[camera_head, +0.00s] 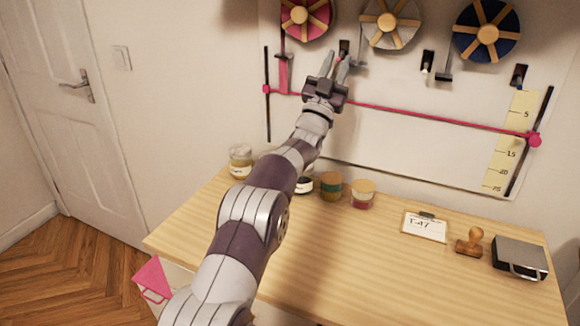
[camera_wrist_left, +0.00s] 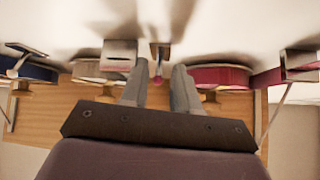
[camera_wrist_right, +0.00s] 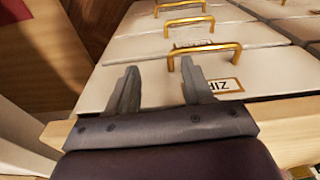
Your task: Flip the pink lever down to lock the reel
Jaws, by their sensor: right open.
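My left gripper (camera_head: 336,66) is raised to the wall board, just right of and below the pink reel (camera_head: 305,17). Its fingers are open with a gap between them. A small pink lever (camera_wrist_left: 159,76) shows between the fingertips in the left wrist view, beside a dark bracket (camera_head: 344,48). I cannot tell whether a finger touches it. The pink reel also shows in the left wrist view (camera_wrist_left: 222,77), right of the fingers. My right gripper (camera_wrist_right: 158,84) is open and empty, seen only in the right wrist view, over pale drawers with brass handles.
A grey reel (camera_head: 389,20) and a navy reel (camera_head: 486,31) hang to the right. A pink rod (camera_head: 430,115) crosses the board below my left gripper. Jars (camera_head: 362,194), a card (camera_head: 425,226), a stamp (camera_head: 470,242) and a dark box (camera_head: 519,259) stand on the wooden table (camera_head: 380,275).

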